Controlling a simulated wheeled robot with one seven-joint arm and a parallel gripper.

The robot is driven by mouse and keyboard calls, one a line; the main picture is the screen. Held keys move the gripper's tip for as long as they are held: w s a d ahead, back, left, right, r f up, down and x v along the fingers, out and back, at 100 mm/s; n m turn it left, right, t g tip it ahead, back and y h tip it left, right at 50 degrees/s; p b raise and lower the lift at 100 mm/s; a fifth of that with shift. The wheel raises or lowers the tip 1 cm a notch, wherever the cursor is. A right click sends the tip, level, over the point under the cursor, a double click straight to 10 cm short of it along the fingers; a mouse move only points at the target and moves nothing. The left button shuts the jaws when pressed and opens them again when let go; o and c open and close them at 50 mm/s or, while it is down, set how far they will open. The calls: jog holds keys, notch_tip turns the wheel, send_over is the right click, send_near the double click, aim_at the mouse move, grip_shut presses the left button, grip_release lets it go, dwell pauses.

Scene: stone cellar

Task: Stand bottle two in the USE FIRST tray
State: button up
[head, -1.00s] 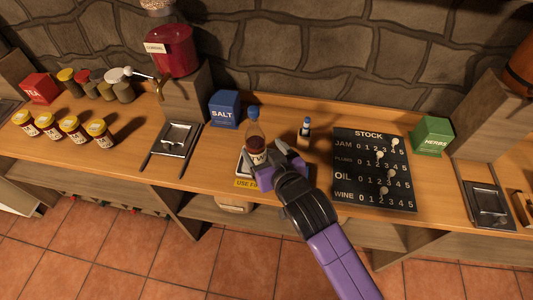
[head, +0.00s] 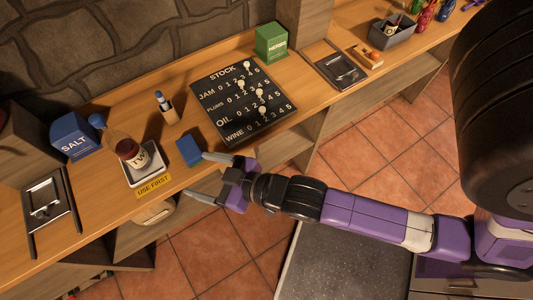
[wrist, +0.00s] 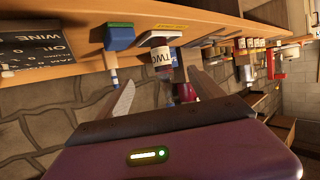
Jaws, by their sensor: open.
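Bottle two (head: 122,146), dark with a blue cap and a white label, stands upright in the small white USE FIRST tray (head: 160,175) with its yellow front label. In the wrist view the bottle (wrist: 162,58) shows its TWO label, beyond and between my fingers. The tray (wrist: 150,38) shows at its base. My gripper (head: 203,176) is open and empty, at the counter's front edge to the right of the tray. Its fingers point toward the tray and are apart from the bottle.
A blue block (head: 189,150) lies close by, between the tray and my upper finger. The STOCK board (head: 240,100) lies right, the SALT box (head: 75,137) left. The floor before the counter is clear.

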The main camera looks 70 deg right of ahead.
jog(key=r+v, duration=0.1)
jog(key=v, duration=1.9)
jog(key=shift+d+r+t, duration=0.15)
jog(key=shift+r+t, duration=0.1)
jog(key=shift+t, duration=0.15)
